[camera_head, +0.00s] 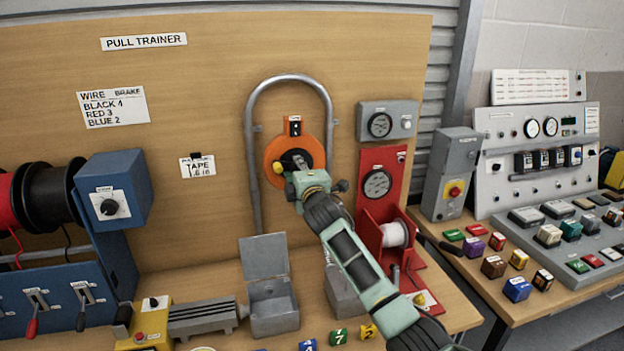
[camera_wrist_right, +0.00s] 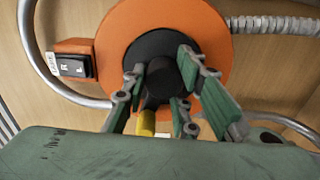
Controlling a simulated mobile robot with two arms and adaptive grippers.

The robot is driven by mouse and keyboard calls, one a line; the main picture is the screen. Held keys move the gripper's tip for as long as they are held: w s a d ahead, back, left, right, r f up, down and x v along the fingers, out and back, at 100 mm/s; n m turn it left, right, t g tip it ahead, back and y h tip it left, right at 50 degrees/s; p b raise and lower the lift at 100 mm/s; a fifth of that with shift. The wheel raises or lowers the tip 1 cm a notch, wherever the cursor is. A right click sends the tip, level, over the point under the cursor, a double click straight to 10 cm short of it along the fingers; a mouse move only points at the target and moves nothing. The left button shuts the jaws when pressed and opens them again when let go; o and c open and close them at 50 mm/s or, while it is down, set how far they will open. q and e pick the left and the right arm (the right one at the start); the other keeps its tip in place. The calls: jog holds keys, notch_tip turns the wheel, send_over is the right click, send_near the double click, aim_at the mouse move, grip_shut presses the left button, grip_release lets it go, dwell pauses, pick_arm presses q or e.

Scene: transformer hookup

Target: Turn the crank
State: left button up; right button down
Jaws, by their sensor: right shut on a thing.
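The orange disc (camera_head: 274,150) with a dark hub is mounted on the wooden board, inside a bent grey pipe. In the right wrist view the orange disc (camera_wrist_right: 205,22) fills the upper middle, with the round black hub (camera_wrist_right: 150,48) at its centre. My right gripper (camera_head: 292,176) is at the front of the disc. Its fingers close around the dark crank handle (camera_wrist_right: 187,66), which sticks out from the hub toward the camera. A yellow piece (camera_wrist_right: 146,122) shows below, between the fingers. The gripper hides part of the crank in the head view. My left gripper is not in view.
The grey pipe (camera_head: 249,130) arches around the disc. A red winder panel (camera_head: 377,160) with a gauge and a white spool stands close to the right of my arm. An open grey box (camera_head: 275,312) stands on the bench below.

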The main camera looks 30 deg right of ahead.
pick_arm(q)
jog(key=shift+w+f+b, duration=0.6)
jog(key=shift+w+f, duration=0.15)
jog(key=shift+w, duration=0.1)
pick_arm(e)
jog(key=m, duration=0.5)
jog(key=r+m, duration=0.1)
jog(key=m, duration=0.1)
jog(key=shift+d+m, duration=0.3)
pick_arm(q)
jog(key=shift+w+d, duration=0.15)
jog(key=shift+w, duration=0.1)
pick_arm(e)
jog(key=c, duration=1.7)
grip_release()
jog(key=shift+c, duration=0.2)
jog(key=shift+o, duration=1)
jog(key=shift+s+d+f, duration=0.1)
jog(key=shift+d, duration=0.05)
jog(key=shift+f, duration=0.2)
